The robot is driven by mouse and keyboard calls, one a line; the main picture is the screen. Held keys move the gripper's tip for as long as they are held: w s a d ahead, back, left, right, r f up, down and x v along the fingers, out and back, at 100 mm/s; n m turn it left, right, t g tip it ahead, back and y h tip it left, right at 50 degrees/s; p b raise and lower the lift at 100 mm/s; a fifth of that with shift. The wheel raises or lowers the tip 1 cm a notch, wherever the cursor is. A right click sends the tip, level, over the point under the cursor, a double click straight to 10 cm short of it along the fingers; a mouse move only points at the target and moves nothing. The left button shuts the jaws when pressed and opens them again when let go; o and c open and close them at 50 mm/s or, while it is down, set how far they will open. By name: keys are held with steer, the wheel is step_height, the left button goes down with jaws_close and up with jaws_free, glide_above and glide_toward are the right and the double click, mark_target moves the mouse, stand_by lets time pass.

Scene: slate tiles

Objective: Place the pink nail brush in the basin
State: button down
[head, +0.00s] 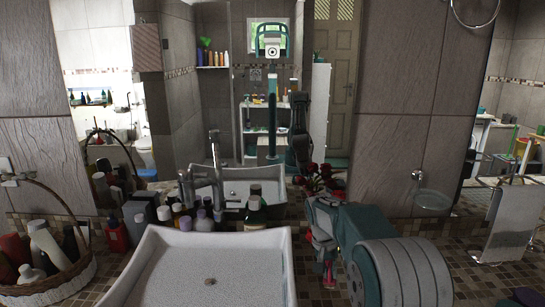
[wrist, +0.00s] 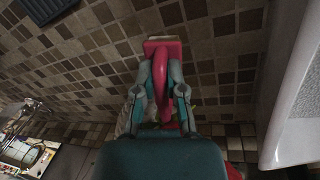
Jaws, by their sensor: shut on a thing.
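The pink nail brush (wrist: 166,50) is between the two fingers of my gripper (wrist: 161,78) in the wrist view, with its pale bristle end pointing away from the palm. My gripper is shut on it. In the head view my gripper (head: 322,250) hangs over the tiled counter just right of the basin, and a bit of the pink brush (head: 328,271) shows below the fingers. The white basin (head: 130,276) stands at the lower middle of the head view, and its inside looks empty apart from the drain. Its side wall (wrist: 297,110) shows at the right of the wrist view.
Several bottles (head: 205,222) and a faucet (head: 216,175) stand behind the basin. A wicker basket (head: 80,275) of bottles is at the left. Red flowers (head: 318,180) lie behind my arm. A glass dish (head: 432,202) is on the right wall. A mirror fills the back.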

mark_target(330, 268)
step_height(330, 268, up, 5)
steer(key=shift+r, duration=0.2)
step_height(330, 268, down, 6)
steer(key=shift+f, duration=0.25)
step_height(330, 268, up, 7)
steer(key=shift+f, duration=0.1)
step_height(330, 268, down, 7)
steer(key=shift+f, duration=0.1)
